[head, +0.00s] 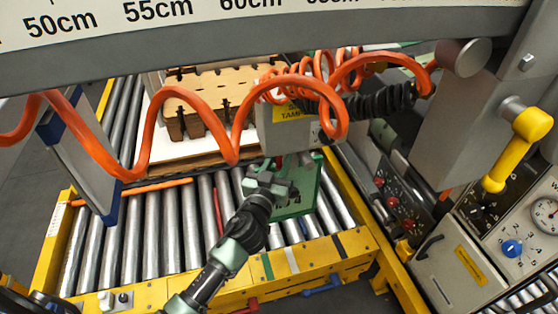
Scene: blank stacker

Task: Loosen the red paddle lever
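Two red parts could be the paddle lever. One is a small red piece (279,161) just beyond my gripper, at the top edge of a green plate (301,196). The other is a red handle (246,306) low on the yellow front beam, cut by the bottom edge. My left gripper (270,179), on the arm rising from the bottom, is over the rollers beside the green plate. It is close to the small red piece, but I cannot tell whether they touch. Its fingers are too small and overlapped to read. My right gripper is not in view.
Coiled orange hoses (150,125) hang across the view below a grey scale beam (300,22). Metal rollers (150,235) lie inside a yellow frame (180,290). A blue handle (322,288) sits low in front. A control panel with a yellow lever (515,150) stands right.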

